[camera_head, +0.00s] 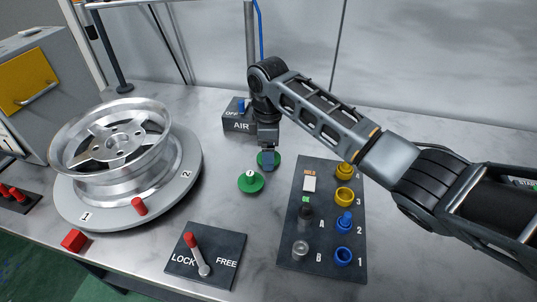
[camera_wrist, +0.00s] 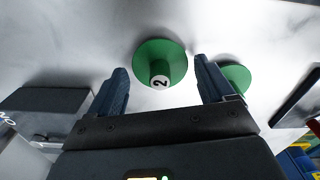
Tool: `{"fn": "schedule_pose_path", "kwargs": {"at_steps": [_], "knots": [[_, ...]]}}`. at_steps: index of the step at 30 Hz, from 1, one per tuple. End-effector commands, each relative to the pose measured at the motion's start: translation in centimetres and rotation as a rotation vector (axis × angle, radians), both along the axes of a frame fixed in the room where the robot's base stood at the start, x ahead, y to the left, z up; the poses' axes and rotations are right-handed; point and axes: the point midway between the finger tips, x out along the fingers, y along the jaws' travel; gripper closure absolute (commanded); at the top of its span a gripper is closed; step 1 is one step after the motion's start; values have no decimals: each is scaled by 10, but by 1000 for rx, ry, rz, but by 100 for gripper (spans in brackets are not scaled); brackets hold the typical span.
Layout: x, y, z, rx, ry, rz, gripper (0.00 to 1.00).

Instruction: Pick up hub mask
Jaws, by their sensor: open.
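Two green discs with round knobs, which I take for the hub masks, lie on the grey table. The mask with knob 2 (camera_wrist: 160,62) is ahead of and between my fingers in the wrist view; in the head view my gripper (camera_head: 268,162) hides most of it, leaving a green edge (camera_head: 277,160). The other mask (camera_head: 251,181) lies nearer the front, and it also shows beyond the right finger in the wrist view (camera_wrist: 236,80). My gripper (camera_wrist: 160,72) is open, empty and pointing down. I cannot tell how far its tips are above the table.
A dark panel (camera_head: 290,250) with yellow and blue parts lies to the right. A wheel (camera_head: 112,140) sits on a round base at left. A LOCK/FREE lever plate (camera_head: 206,256) is in front.

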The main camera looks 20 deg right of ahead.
Motion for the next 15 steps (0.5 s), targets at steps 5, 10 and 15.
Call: {"fn": "schedule_pose_path", "kwargs": {"at_steps": [5, 10, 15], "knots": [[0, 0, -10, 0, 0, -1, 18], [0, 0, -10, 0, -1, 0, 18], [0, 0, -10, 0, -1, 0, 33]]}}
